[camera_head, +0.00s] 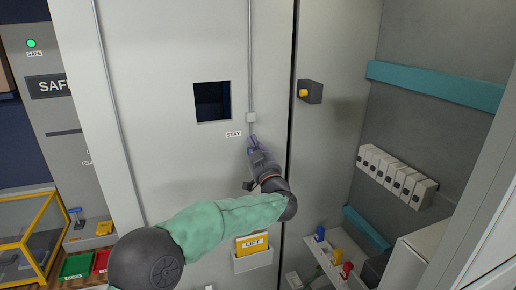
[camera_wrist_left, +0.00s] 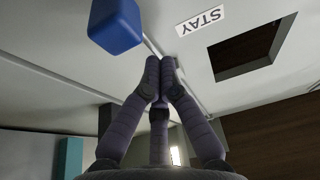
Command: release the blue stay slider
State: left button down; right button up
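The blue stay slider (camera_wrist_left: 115,26) shows as a blue block at the top left of the left wrist view, on the pale panel. The STAY label (camera_head: 233,134) is on the panel beside my gripper; it also shows in the left wrist view (camera_wrist_left: 201,20). My left gripper (camera_head: 253,142) is up at the panel, just below a small pale box on a thin conduit. In the left wrist view its fingertips (camera_wrist_left: 160,61) are together, with nothing seen between them. They are beside the blue block and look apart from it. My right gripper is not in view.
A dark square opening (camera_head: 212,101) is in the panel above the label. A yellow knob on a dark box (camera_head: 309,92) is to the right. A yellow LIFT card holder (camera_head: 252,254) is below my arm. A green tray (camera_head: 75,267) lies at lower left.

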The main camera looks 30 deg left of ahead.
pick_arm(q)
jog(key=r+v, duration=0.1)
jog(key=v, duration=0.9)
jog(key=shift+d+r, duration=0.2)
